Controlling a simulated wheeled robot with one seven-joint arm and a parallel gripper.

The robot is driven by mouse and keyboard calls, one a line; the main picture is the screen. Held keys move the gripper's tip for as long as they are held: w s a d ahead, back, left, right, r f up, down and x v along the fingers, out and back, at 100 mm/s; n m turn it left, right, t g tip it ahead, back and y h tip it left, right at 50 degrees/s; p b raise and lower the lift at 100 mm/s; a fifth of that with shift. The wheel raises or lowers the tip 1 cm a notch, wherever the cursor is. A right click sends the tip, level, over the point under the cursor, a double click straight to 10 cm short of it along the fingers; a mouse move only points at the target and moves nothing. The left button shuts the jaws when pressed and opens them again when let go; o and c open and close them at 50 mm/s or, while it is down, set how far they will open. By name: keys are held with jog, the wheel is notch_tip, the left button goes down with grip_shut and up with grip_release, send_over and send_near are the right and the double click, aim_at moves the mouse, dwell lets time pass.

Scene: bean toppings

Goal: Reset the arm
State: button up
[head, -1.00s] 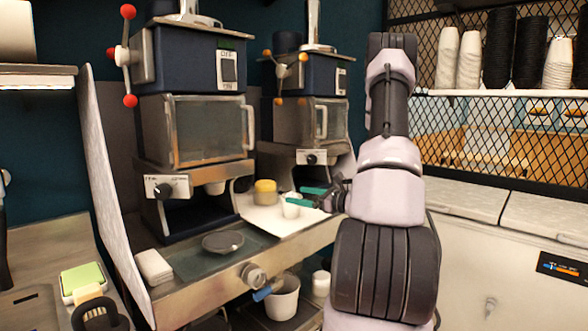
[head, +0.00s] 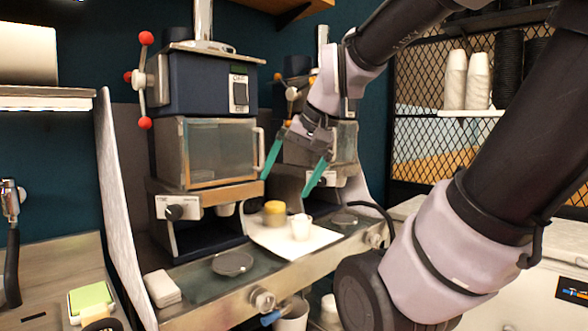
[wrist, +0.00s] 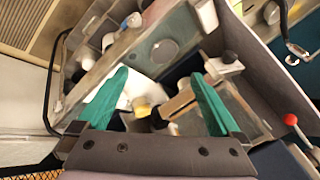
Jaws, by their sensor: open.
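My gripper (head: 290,178) is open and empty, with its two green fingers spread and pointing down. It hangs in the air in front of the right-hand machine, above a white sheet (head: 268,238). On the sheet stand a small white cup (head: 301,227) and a yellow container (head: 274,213). The fingers touch neither of them. In the wrist view the open gripper (wrist: 157,103) shows with the counter and machines beyond. My arm covers much of the right side of the head view.
A blue and steel machine (head: 207,115) with red-tipped handles stands left of my gripper. A dark round disc (head: 232,263) lies on the counter before it. A mesh shelf with white cup stacks (head: 466,80) is at the right. A white bucket (head: 292,315) sits below the counter.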

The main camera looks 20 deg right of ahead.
jog(key=shift+s+d+r+n+t+h, duration=0.25)
jog(key=shift+r+t, duration=0.1)
jog(key=shift+r, duration=0.1)
jog(key=shift+s+d+r+n+t+h, duration=0.15)
jog(key=shift+s+r+n+t, duration=0.1)
jog(key=shift+r+t, duration=0.15)
dwell(0.7)
